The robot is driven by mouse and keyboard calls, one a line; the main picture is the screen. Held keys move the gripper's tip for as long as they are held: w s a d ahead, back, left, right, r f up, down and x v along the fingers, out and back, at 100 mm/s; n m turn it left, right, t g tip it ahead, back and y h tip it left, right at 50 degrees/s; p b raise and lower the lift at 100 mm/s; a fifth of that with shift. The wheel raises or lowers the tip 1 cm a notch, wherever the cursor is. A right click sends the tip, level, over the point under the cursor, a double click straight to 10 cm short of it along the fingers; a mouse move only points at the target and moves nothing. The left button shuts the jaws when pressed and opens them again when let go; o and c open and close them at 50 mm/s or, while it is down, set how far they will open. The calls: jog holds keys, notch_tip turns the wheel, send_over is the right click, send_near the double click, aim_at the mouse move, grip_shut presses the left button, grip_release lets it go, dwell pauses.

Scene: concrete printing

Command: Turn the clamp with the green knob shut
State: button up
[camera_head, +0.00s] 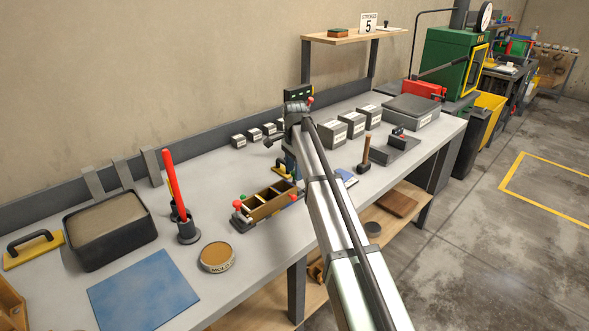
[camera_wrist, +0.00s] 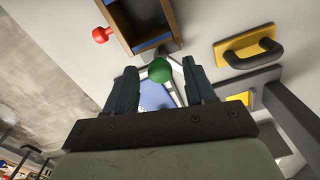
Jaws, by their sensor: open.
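The wooden mould box (camera_head: 262,205) stands on the bench and its end also shows in the wrist view (camera_wrist: 175,22). In the wrist view a green knob (camera_wrist: 160,70) appears between the fingertips of my open gripper (camera_wrist: 162,84), just off the end of the box. I cannot tell whether either finger touches it. A red knob (camera_wrist: 101,35) sits at the left side of the box. In the head view my arm hides the right end of the box; red knobs show at its left (camera_head: 238,204) and front right (camera_head: 293,197).
A yellow tool with a dark handle (camera_wrist: 250,50) lies right of the box in the wrist view. A red rod in a dark holder (camera_head: 188,228), a round tin (camera_head: 217,257) and a hammer (camera_head: 365,155) stand nearby. Grey blocks (camera_head: 334,130) line the back.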

grip_shut()
dwell(0.4)
jog(key=shift+n, duration=0.3)
jog(key=n, duration=1)
jog(key=shift+n, duration=0.4)
dwell(0.4)
